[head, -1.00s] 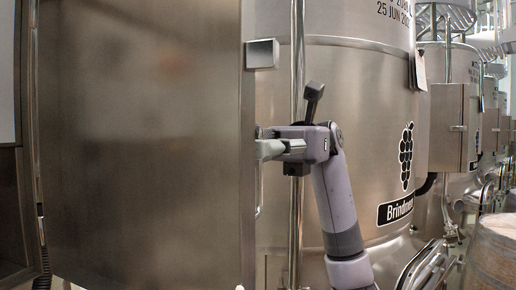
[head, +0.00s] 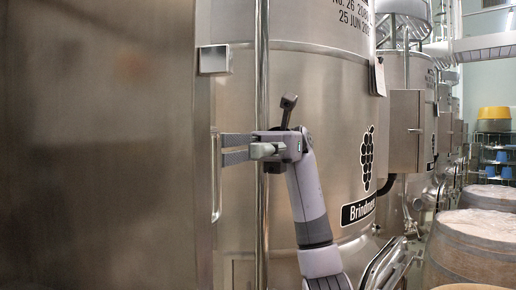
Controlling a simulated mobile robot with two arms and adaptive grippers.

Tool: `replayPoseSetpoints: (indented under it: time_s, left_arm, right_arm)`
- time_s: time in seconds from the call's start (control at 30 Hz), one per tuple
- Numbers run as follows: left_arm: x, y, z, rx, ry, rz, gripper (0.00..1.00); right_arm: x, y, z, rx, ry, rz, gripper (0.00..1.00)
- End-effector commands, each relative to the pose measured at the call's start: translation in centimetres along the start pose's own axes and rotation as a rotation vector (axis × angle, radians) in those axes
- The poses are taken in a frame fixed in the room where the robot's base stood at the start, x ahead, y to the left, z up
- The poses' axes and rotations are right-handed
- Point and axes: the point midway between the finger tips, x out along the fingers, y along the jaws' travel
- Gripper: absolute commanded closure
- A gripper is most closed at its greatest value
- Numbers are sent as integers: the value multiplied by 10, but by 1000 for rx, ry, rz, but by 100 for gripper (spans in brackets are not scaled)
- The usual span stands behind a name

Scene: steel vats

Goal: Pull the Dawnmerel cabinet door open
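A large brushed-steel cabinet door (head: 100,150) fills the left of the head view. No Dawnmerel name is readable on it. A slim vertical handle (head: 215,190) stands along its right edge, below a square metal block (head: 214,60). My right gripper (head: 226,149) points left at the upper part of this handle. Its two fingers are apart, with a gap between them, and their tips are close to the handle. I cannot tell whether they touch it. My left gripper is not in view.
A steel vat (head: 310,110) with a grape label stands behind my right arm, with a vertical pipe (head: 262,60) before it. A steel box (head: 406,130) is mounted farther right. Wooden barrels (head: 470,250) stand at the lower right.

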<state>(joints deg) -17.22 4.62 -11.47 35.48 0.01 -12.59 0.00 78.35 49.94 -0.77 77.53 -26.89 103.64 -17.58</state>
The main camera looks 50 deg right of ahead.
Motion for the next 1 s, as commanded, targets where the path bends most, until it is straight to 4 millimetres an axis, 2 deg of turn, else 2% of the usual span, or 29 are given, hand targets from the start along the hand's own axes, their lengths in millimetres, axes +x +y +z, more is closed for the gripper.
replayPoseSetpoints:
  time_s: [0.03,0.13,0.33,1.0]
  left_arm:
    - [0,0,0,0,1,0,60]
    - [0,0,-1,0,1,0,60]
    - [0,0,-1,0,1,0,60]
    - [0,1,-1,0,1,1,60]
  right_arm:
    - [-11,0,1,0,-3,-2,71]
    - [-27,0,1,-1,-3,-1,71]
    - [-46,0,0,-1,-1,0,71]
    - [-51,0,0,0,0,0,71]
